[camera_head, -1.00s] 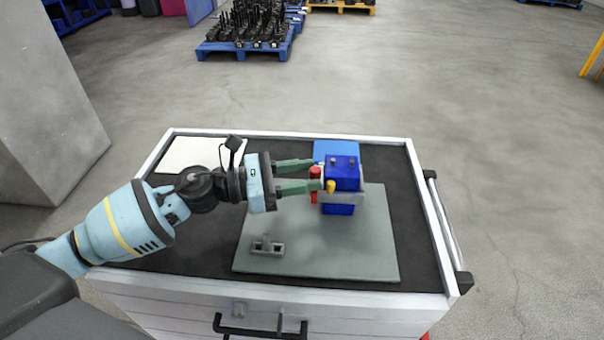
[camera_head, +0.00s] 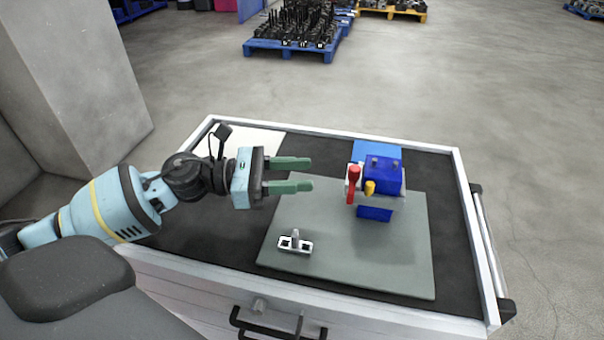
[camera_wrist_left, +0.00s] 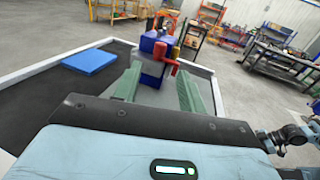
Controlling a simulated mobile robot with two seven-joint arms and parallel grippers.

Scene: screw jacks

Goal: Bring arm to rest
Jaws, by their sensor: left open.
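My left gripper (camera_head: 312,174) is open, with its two green fingers apart and nothing between them. It hangs over the left part of the cart top and points right, toward a blue block-shaped device (camera_head: 383,176) with a red handle (camera_head: 353,184) and a yellow knob (camera_head: 369,187). A clear gap separates the fingertips from the device. In the left wrist view the device (camera_wrist_left: 154,57) stands beyond the fingers (camera_wrist_left: 158,92). My right gripper is not in the head view; an arm part shows at the lower right of the wrist view.
The device stands on a grey mat (camera_head: 340,262) on the cart. A small grey metal part (camera_head: 295,243) lies on the mat's front left. A white sheet (camera_head: 262,140) and a blue pad (camera_head: 377,150) lie at the back. The cart has a raised white rim (camera_head: 475,235). A grey pillar stands left.

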